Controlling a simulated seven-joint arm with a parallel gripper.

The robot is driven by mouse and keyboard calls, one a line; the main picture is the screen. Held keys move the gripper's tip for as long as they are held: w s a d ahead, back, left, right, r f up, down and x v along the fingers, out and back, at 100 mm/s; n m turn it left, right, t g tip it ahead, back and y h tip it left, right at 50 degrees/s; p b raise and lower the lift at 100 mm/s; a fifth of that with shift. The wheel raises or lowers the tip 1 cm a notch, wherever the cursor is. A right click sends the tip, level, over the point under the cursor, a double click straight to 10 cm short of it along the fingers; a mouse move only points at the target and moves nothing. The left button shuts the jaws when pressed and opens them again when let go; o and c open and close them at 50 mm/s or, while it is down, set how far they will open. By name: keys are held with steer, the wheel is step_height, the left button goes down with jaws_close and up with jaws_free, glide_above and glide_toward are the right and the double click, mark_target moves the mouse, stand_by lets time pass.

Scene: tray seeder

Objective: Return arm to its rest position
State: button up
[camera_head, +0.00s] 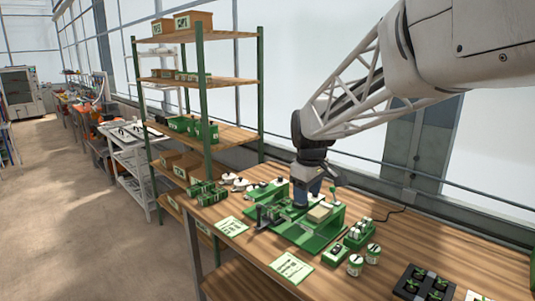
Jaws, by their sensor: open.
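My arm reaches in from the upper right, and its end hangs over the green tray seeder (305,236) on the wooden bench. My gripper (308,203) points down at the seeder, close above or at its back part. The fingers are small and dark here, and the parts of the seeder behind them are hidden. I make out nothing held in the gripper. A tan block or plate (320,212) sits on the seeder just right of the gripper. I cannot tell whether the gripper touches the seeder.
White-and-green jars (355,265) stand right of the seeder, near a black tray (424,284) with green plants. Printed cards (291,267) lie in front. Green boxes (207,193) stand at the bench's left end. A tall shelf (200,85) rises behind. A cable runs behind the seeder.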

steer(key=s+d+f+m, duration=0.1)
steer(key=s+d+m, duration=0.1)
steer(key=s, duration=0.9)
steer(key=s+d+f+m+t, duration=0.1)
steer(key=s+d+f+m, duration=0.1)
steer(key=s, duration=0.9)
steer(key=s+d+f+m, duration=0.2)
steer(key=s+d+m, duration=0.2)
steer(key=s, duration=0.7)
steer(key=shift+s+m, duration=0.2)
steer(key=shift+m, duration=0.6)
